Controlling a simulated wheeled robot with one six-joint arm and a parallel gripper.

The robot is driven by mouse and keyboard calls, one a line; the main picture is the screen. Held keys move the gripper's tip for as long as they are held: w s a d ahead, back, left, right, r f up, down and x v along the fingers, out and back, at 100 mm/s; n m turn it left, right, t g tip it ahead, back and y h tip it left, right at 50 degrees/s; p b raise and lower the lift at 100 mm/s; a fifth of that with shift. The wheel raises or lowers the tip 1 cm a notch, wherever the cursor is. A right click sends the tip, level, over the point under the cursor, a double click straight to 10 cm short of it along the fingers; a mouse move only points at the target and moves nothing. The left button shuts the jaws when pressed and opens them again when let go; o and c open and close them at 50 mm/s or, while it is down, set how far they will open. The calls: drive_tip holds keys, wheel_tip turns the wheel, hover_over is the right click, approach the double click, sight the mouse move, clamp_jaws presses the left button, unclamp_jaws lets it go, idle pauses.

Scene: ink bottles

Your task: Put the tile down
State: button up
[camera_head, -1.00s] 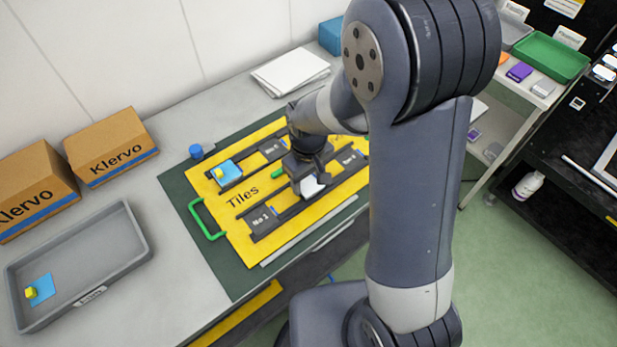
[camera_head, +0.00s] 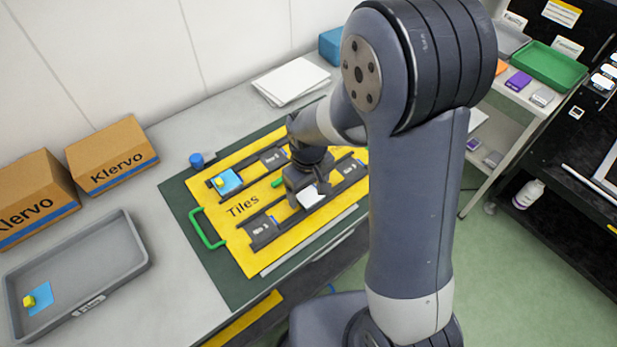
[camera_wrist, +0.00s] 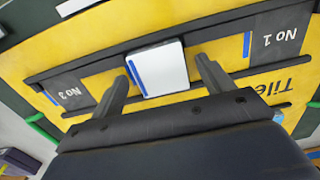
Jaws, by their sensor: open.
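A white tile with a blue stripe along one edge (camera_wrist: 160,68) lies flat in the front dark rail of the yellow "Tiles" board, between the plates "No 1" (camera_wrist: 275,42) and "No 3" (camera_wrist: 72,91). It also shows in the head view, just below my gripper (camera_head: 311,198). My gripper (camera_wrist: 163,72) is open above the tile. One finger is on each side of it, and gaps show between the fingers and the tile. The yellow board (camera_head: 243,232) lies on a dark green mat (camera_head: 190,222).
Cardboard boxes (camera_head: 112,156), white sheets (camera_head: 291,84) and a blue cap-like object (camera_head: 197,160) stand around the board.

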sight(309, 194)
wheel_tip(309, 194, up, 12)
idle(0.4)
wheel_tip(309, 194, down, 13)
drive_tip(key=shift+r+b, duration=0.1)
drive_tip(key=shift+b, duration=0.3)
wheel_tip(309, 194, up, 3)
drive_tip(key=shift+f, duration=0.2)
drive_tip(key=shift+r, duration=0.45)
drive_tip(key=shift+f, duration=0.1)
